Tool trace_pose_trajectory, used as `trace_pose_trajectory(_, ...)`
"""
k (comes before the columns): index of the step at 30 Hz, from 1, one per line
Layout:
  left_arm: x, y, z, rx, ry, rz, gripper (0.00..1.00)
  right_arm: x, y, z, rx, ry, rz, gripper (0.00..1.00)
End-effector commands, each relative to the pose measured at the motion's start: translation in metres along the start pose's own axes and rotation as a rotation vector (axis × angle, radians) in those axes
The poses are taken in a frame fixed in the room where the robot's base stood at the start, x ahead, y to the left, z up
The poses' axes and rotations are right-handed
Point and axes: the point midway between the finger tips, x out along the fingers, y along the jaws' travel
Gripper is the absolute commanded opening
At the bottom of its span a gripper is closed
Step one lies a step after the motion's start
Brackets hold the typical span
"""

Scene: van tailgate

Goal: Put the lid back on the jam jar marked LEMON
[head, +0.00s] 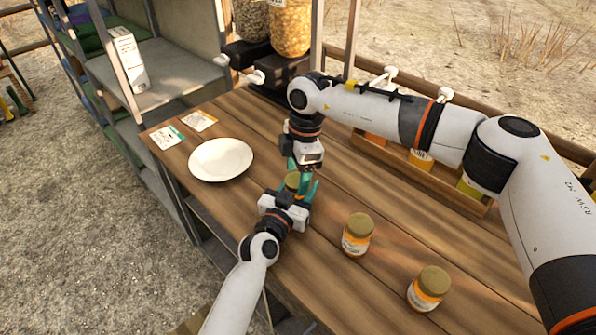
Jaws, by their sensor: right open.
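A small jar or lid with an olive-gold top (292,180) is between the two grippers near the middle of the table; its label and lower part are hidden. My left gripper (296,190) comes from the front with its teal fingers around this thing; whether they grip it I cannot tell. My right gripper (303,172) points down from above, open, its fingers just over or beside the same thing. An amber jar with a gold lid (357,234) stands to the right. Another gold-lidded jar (428,289) stands nearer the front right. Neither label is readable, so I cannot identify LEMON.
A white plate (221,159) lies on the wooden table (330,283), with two cards (167,137) behind it. A wooden rack (398,170) of containers runs along the back, beneath my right arm. Dispensers (291,27) stand at the far end. The front middle is clear.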

Motion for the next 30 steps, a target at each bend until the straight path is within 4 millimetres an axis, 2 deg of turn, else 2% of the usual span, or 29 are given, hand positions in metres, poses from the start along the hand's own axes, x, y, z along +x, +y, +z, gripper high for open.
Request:
trace_pose_trajectory(9,0.000,0.000,-0.001,0.001,0.001,0.000,0.00,-0.039,0.000,0.005,-0.001,0.000,-0.002,0.67)
trace_pose_trajectory(17,0.000,0.000,-0.001,0.001,0.001,0.000,0.00,-0.042,0.000,0.005,-0.001,-0.001,0.000,0.67)
trace_pose_trajectory(18,0.000,0.000,-0.001,0.001,0.001,0.000,0.00,-0.042,0.000,0.005,-0.001,-0.001,0.000,0.64)
trace_pose_trajectory(21,0.000,0.000,0.000,0.001,0.001,0.000,0.00,-0.042,0.000,0.005,-0.024,0.001,0.000,0.64)
trace_pose_trajectory(26,0.000,0.000,0.000,0.001,0.001,0.000,0.00,-0.046,0.000,0.007,-0.207,0.015,0.002,0.64)
trace_pose_trajectory(30,0.000,0.000,0.000,0.001,0.001,0.001,0.00,-0.051,0.000,0.009,-0.519,0.037,0.010,0.64)
